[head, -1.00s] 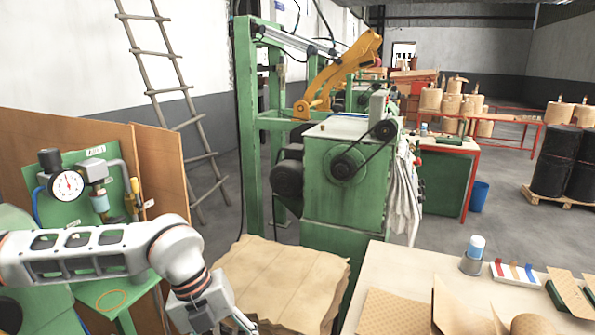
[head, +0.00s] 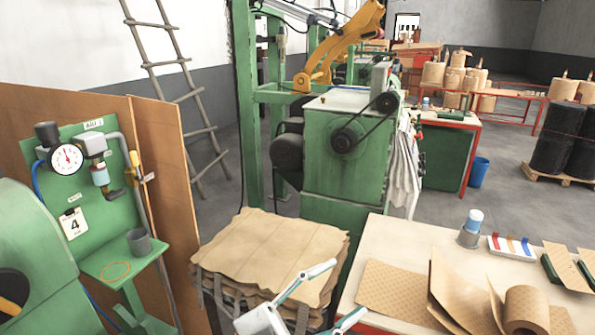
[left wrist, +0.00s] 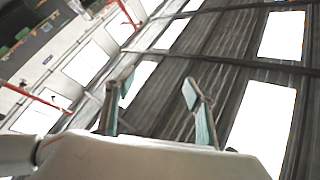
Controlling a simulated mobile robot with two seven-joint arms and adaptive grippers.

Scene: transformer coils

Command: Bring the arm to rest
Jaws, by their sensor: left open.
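My left gripper (head: 346,289) is at the bottom middle of the head view, above the near edge of a stack of brown paper sheets (head: 270,250). Its two pale fingers are spread apart with nothing between them. The left wrist view also shows the open, empty fingers of the left gripper (left wrist: 158,84), with ceiling beams and bright skylights behind them. Most of my left arm is out of the head view. My right arm and gripper are not in view.
A work table (head: 400,245) with brown sheets, a roll (head: 525,308) and a cup (head: 470,232) stands at the right. A green machine (head: 330,185) stands behind the stack. At the left is a green gauge panel (head: 85,165) with a small shelf holding a grey cup (head: 139,242).

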